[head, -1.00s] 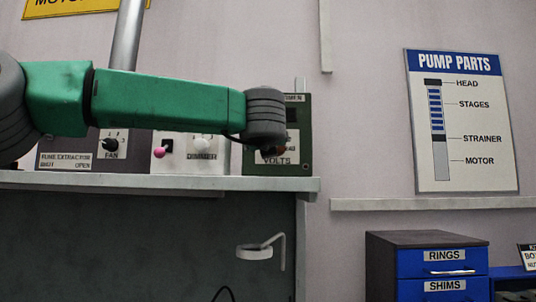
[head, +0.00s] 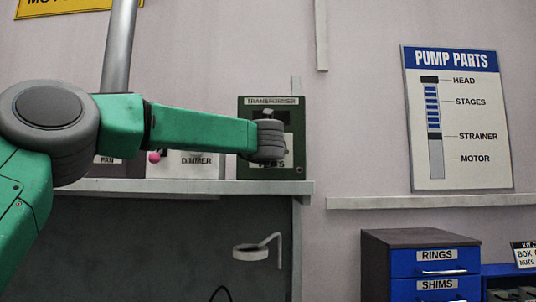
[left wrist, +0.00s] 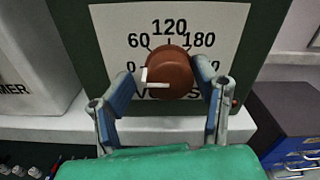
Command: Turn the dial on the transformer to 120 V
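The dark green transformer (head: 244,135) stands on the shelf in the head view, partly covered by my left arm's grey wrist. In the left wrist view its white scale plate (left wrist: 115,25) shows 0, 60, 120 and 180 above a reddish-brown dial (left wrist: 178,72). The dial's white pointer points left, near the 0 mark and away from 120 at the top. My left gripper (left wrist: 161,72) is open, with one finger on each side of the dial and a gap visible at least on the left. In the head view the dial and fingers are hidden. My right gripper is not in view.
The dimmer box (head: 202,168) sits left of the transformer on the white shelf (head: 225,187). A pink knob (head: 153,156) is beside it. Below hang a round white object and bent rod (head: 250,253). A blue drawer cabinet (head: 436,263) stands lower right.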

